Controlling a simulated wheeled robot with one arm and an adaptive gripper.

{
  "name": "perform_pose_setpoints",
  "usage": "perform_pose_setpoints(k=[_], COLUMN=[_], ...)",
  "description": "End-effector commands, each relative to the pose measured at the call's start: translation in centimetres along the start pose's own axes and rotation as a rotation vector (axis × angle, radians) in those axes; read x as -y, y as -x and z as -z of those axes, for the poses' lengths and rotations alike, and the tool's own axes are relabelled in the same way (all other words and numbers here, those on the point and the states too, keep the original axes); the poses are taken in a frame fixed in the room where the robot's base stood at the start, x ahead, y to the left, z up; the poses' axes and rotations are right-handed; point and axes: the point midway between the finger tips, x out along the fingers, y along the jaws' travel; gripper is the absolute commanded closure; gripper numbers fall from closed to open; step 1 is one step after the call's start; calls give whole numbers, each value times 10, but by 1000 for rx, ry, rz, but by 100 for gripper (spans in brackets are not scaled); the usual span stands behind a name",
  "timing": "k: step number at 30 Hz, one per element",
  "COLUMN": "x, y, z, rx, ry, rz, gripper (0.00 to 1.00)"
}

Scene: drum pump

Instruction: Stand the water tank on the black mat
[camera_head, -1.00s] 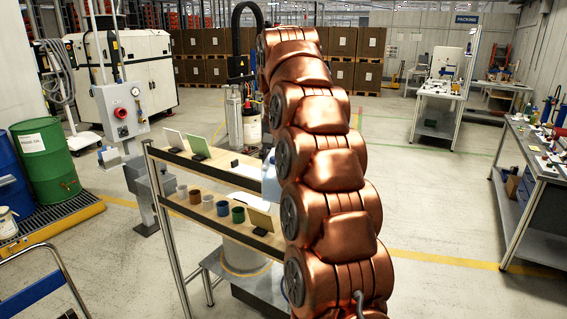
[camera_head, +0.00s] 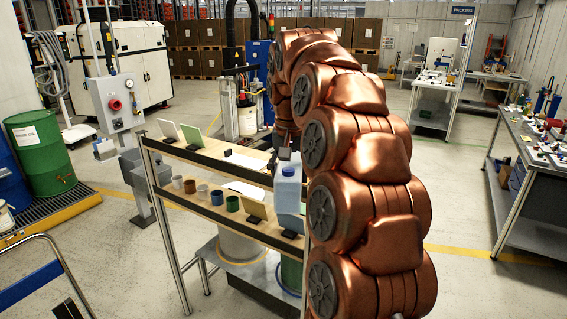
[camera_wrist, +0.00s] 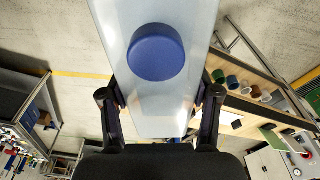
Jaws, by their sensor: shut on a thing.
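The water tank (camera_head: 289,203) is a pale blue, translucent canister with a blue cap (camera_wrist: 156,52). In the head view it hangs roughly upright at the right end of the shelf rack, just left of my copper arm. In the wrist view its body (camera_wrist: 160,105) fills the upper middle. My gripper (camera_wrist: 160,118) is shut on the tank, with one black finger on each side of it. In the head view my arm largely hides the gripper. I cannot tell whether the tank touches the rack. I cannot make out the black mat for certain.
The shelf rack (camera_head: 207,205) carries several small cups, leaning cards and sheets. Drums stand below it. A green drum (camera_head: 40,150) is at the left, and a workbench (camera_head: 540,170) with small parts is at the right. The floor between rack and workbench is clear.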

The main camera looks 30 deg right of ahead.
Motion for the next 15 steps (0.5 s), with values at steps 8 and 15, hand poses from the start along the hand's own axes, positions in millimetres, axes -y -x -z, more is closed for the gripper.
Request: perform_pose_setpoints(k=[8,15], x=[-34,-68], y=[-27,-58], z=[-33,-66], rx=[2,4], ry=[59,122], rz=[8,15], gripper=[100,100])
